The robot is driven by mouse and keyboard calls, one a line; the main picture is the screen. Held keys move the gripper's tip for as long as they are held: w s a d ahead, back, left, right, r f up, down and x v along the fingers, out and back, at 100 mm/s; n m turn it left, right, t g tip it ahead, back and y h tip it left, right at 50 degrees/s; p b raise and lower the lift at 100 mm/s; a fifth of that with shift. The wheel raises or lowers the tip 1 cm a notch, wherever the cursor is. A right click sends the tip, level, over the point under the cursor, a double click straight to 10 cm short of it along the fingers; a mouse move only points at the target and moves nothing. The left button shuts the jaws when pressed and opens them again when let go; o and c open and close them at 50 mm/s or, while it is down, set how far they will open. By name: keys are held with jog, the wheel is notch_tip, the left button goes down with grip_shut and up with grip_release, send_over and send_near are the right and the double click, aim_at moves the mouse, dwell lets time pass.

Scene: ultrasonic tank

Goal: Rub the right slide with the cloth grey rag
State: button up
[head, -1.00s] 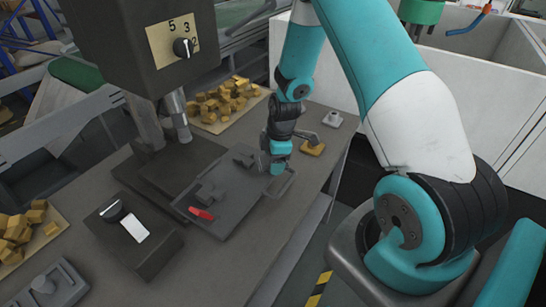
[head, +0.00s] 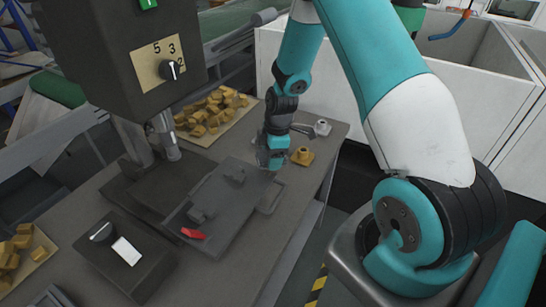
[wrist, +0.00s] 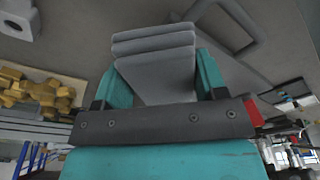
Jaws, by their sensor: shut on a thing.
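My gripper (wrist: 158,85) is shut on the grey rag (wrist: 155,50), a folded grey cloth in layers between its two teal fingers in the wrist view. In the head view my gripper (head: 271,160) is at the far right corner of a dark machine plate, and the rag is hard to make out there. I take the right slide (head: 271,199) to be the dark looped bar along the plate's right edge; its far end is near my gripper. A grey looped bar (wrist: 238,28) shows beside the rag in the wrist view. I cannot tell whether the rag touches it.
The plate (head: 222,212) carries two raised blocks and a red handle (head: 193,233). A drill column (head: 165,135) stands left of it. Bare bench lies right of the plate.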

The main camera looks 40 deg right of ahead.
jog(key=shift+r+p, duration=1.1)
jog(key=shift+r, duration=0.85)
